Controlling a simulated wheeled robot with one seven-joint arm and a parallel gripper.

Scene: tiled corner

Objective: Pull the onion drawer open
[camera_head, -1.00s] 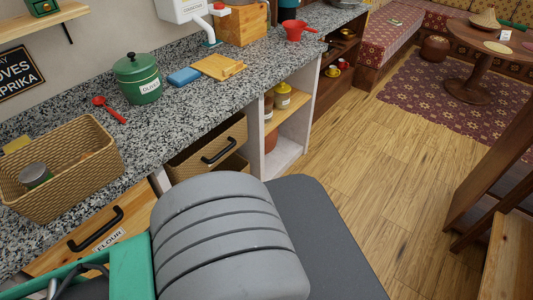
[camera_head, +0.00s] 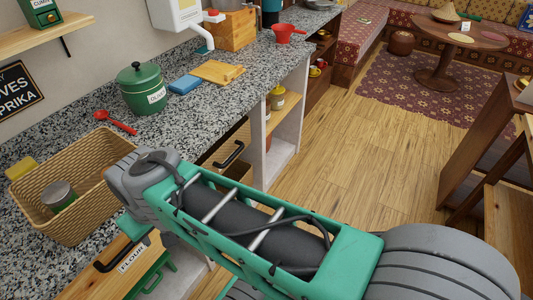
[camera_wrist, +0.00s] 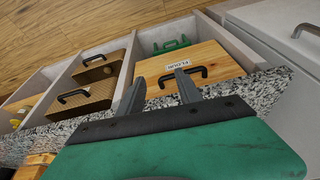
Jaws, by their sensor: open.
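No label reading onion is legible. Two woven drawers with black handles sit one above the other, an upper one (camera_wrist: 88,95) and a lower one (camera_wrist: 102,68). The upper woven drawer also shows in the head view (camera_head: 232,140), partly behind my arm. Beside them is a wooden drawer labelled FLOUR (camera_wrist: 215,57) with a black handle; it also shows in the head view (camera_head: 108,272). My gripper (camera_wrist: 160,80) is open and empty, its two fingers apart and pointing towards the flour drawer's front in the wrist view. My arm hides part of the drawer fronts.
A speckled counter (camera_head: 185,105) runs above the drawers. On it are a wicker basket (camera_head: 85,180), a green lidded pot (camera_head: 141,88) and a red spoon (camera_head: 116,122). A green object (camera_wrist: 172,44) stands in the compartment below the flour drawer. Wooden floor (camera_head: 345,150) is clear to the right.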

